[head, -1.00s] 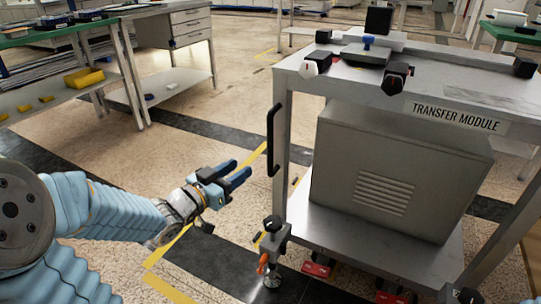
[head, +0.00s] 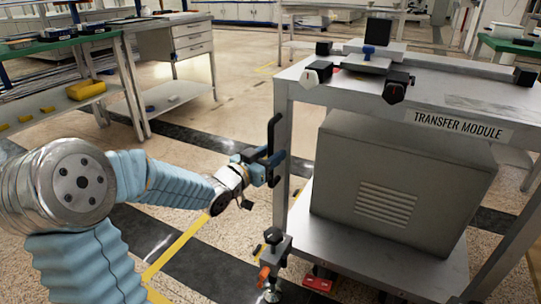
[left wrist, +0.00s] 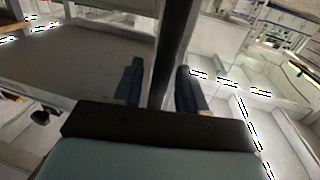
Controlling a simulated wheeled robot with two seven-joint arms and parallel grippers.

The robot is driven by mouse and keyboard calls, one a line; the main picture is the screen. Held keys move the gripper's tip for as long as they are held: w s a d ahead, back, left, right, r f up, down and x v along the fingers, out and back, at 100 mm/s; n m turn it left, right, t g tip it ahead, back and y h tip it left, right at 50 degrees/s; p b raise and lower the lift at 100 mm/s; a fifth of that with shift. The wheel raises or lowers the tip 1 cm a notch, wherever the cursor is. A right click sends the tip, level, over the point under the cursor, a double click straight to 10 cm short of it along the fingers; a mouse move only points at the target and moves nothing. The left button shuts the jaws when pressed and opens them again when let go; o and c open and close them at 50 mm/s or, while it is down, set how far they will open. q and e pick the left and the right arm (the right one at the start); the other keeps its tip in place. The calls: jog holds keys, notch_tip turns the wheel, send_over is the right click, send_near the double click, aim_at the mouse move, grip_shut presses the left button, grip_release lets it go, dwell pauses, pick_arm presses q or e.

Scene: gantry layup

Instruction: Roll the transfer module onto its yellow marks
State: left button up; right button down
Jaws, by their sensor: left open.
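The transfer module (head: 458,126) is a grey metal cart on the right, with a grey vented box (head: 390,180) on its lower shelf. A black upright handle (head: 271,130) is on its left front post. My left gripper (head: 270,161) is at the handle's height, its blue fingers open. In the left wrist view a dark bar, apparently the handle (left wrist: 174,45), runs between the open fingers (left wrist: 160,82); I cannot tell whether they touch it. Yellow floor marks (head: 178,247) lie left of the cart. My right gripper is out of view.
A floor-lock foot (head: 272,252) with an orange lever stands at the cart's near left corner. Red parts (head: 318,283) show beneath the shelf. Benches (head: 170,60) stand at the back left. The floor between them and the cart is clear.

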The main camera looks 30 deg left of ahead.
pick_arm(q)
grip_shut()
dwell(0.3)
